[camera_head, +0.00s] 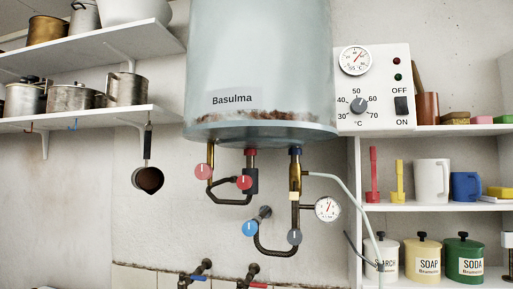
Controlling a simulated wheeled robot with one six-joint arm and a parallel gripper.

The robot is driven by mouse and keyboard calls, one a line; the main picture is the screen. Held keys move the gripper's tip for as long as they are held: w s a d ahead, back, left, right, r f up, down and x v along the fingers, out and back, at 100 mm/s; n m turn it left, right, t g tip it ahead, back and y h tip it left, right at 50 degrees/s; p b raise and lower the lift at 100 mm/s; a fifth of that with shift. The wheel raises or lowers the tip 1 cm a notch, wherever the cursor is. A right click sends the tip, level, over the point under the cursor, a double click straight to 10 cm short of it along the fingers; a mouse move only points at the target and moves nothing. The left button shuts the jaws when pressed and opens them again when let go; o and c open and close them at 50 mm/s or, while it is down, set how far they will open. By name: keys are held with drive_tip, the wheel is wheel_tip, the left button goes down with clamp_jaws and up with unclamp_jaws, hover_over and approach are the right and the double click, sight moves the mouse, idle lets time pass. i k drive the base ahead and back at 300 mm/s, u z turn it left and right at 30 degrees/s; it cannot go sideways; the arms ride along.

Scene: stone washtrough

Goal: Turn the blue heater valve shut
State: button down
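The blue heater valve (250,228) is a round blue knob with a short, roughly upright white mark. It sits on the dark pipework below the pale water heater (262,65), near the wall. Two red knobs, a left one (202,171) and a right one (243,182), are higher up on the other pipes. My gripper is not in view. Nothing is seen touching the blue valve.
A pressure gauge (327,208) and a pale hose (352,200) are right of the pipes. A small pan (148,180) hangs at left. Wall taps (200,270) are below. Shelves (432,206) with canisters stand at right. The space before the valve looks clear.

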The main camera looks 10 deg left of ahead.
sight(249, 228)
drive_tip(key=u, duration=2.7)
drive_tip(key=i, duration=0.45)
drive_tip(key=z, duration=2)
